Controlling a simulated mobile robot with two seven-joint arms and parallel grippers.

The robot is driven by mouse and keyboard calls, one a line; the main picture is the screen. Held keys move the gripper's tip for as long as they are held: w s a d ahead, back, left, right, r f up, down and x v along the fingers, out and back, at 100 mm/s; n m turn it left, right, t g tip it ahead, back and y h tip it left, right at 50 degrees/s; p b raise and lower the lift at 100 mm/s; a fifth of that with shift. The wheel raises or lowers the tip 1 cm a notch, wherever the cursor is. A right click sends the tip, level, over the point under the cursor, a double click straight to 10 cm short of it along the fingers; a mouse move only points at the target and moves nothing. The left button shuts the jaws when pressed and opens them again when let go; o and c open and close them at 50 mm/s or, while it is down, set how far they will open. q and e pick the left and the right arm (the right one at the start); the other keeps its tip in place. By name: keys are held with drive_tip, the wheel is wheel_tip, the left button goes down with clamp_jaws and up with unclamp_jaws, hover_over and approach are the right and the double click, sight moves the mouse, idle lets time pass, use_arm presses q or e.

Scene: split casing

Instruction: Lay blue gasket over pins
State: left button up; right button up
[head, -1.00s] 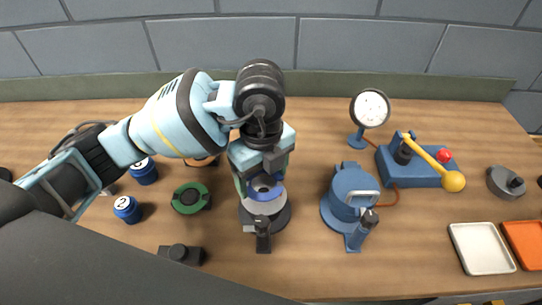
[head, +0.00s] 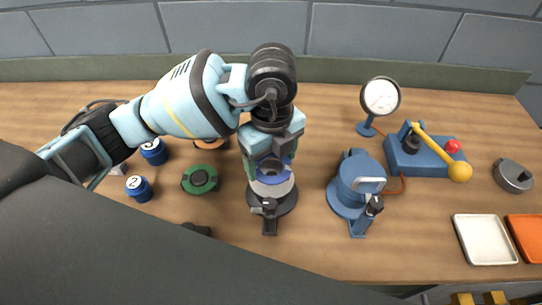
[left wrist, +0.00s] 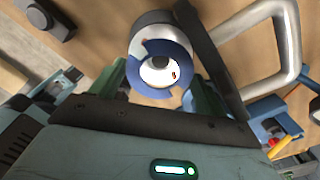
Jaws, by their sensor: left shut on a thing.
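My left gripper (head: 271,164) points down over the grey-white casing half (head: 274,191), which sits on a dark round base with a dark clamp at its front. The gripper is shut on the blue gasket (head: 272,179), a ring held level between its fingers, at or just above the casing top. In the left wrist view the gasket (left wrist: 147,48) shows between the green-sided fingers, with the pale casing seen through and around it. I cannot tell whether the gasket touches the casing. No pins can be made out. My right gripper is not in view.
A blue round housing (head: 357,187) with a handle stands just to the right. Behind it are a dial gauge (head: 381,97) and a blue lever box (head: 425,160). A green round part (head: 200,179) and blue numbered cans (head: 138,188) are at left. A white tray (head: 485,240) is at right.

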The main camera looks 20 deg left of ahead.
sight(271, 174)
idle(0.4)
use_arm(q)
drive_tip(key=shift+s+f+b, duration=0.15)
drive_tip(key=shift+f+b, duration=0.15)
drive_tip(key=shift+f, duration=1.55)
drive_tip(key=shift+a+f, duration=0.1)
drive_tip(key=shift+f, duration=0.1)
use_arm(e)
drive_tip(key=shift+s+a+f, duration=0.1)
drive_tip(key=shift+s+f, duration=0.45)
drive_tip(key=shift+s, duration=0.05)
use_arm(q)
drive_tip(key=shift+w+r, duration=0.15)
drive_tip(key=shift+w, duration=0.05)
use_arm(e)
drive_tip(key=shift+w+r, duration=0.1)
use_arm(q)
drive_tip(key=shift+w+r, duration=0.15)
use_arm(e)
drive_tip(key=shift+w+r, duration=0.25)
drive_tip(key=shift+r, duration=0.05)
